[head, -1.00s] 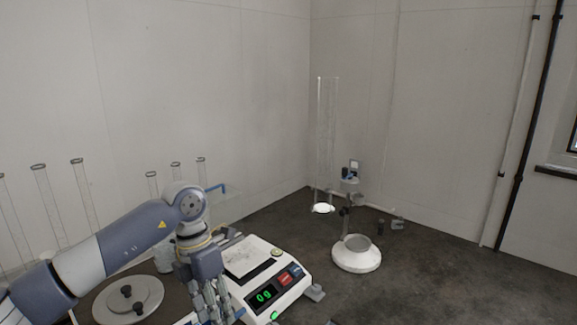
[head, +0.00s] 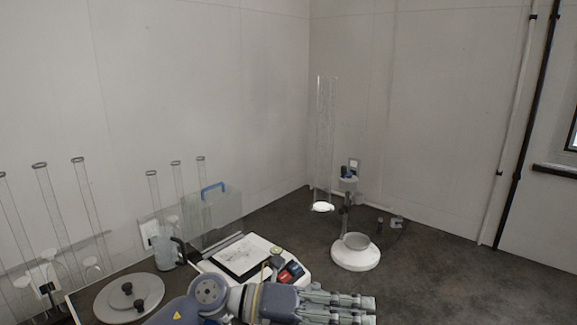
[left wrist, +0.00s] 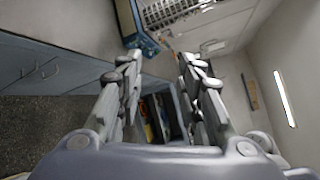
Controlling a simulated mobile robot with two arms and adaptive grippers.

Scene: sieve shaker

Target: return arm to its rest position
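My left arm lies low across the bottom of the head view. My right arm and gripper are not in view.
A round grey lid with black knobs (head: 112,300), a jug (head: 165,254) and a clear box with a blue handle (head: 213,215) stand at left, near several glass cylinders. A white-based stand (head: 356,260) is right of the scale. Counter at right is clear.

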